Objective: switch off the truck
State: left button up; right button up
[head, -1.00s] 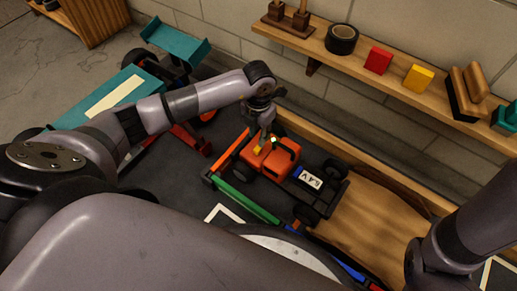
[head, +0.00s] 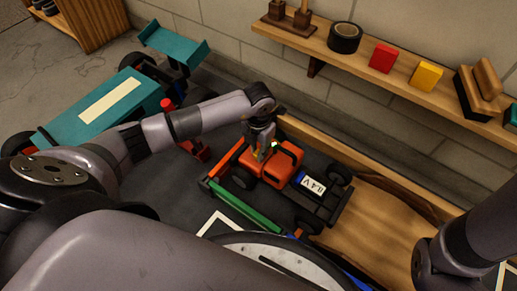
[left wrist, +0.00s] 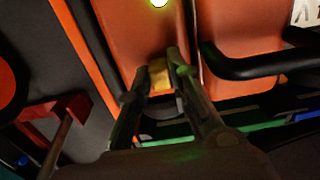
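The orange and black truck (head: 288,158) stands on the dark surface beside the wooden ramp in the head view. Its orange body (left wrist: 130,30) fills the upper left wrist view, with a lit green lamp (left wrist: 159,2) at the top edge. A small yellow switch (left wrist: 160,74) is on the body. My left gripper (head: 262,152) is down at the truck's orange top. In the left wrist view its fingers (left wrist: 163,60) are apart, one on each side of the yellow switch; whether they touch it I cannot tell. My right gripper is out of view.
A teal car (head: 105,105) stands at the left. A wall shelf (head: 395,85) holds tape, blocks and tools. A green rail (head: 245,208) runs in front of the truck, and a wooden ramp (head: 370,225) lies to its right. A red stand (left wrist: 50,110) is close to the gripper.

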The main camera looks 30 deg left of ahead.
pick_arm(q)
grip_shut()
jog(key=shift+a, duration=0.1)
jog(key=shift+w+a+r+p, duration=0.15)
jog(key=shift+a+p, duration=0.4)
jog(key=shift+a, duration=0.8)
jog(key=shift+o, duration=1.9)
grip_release()
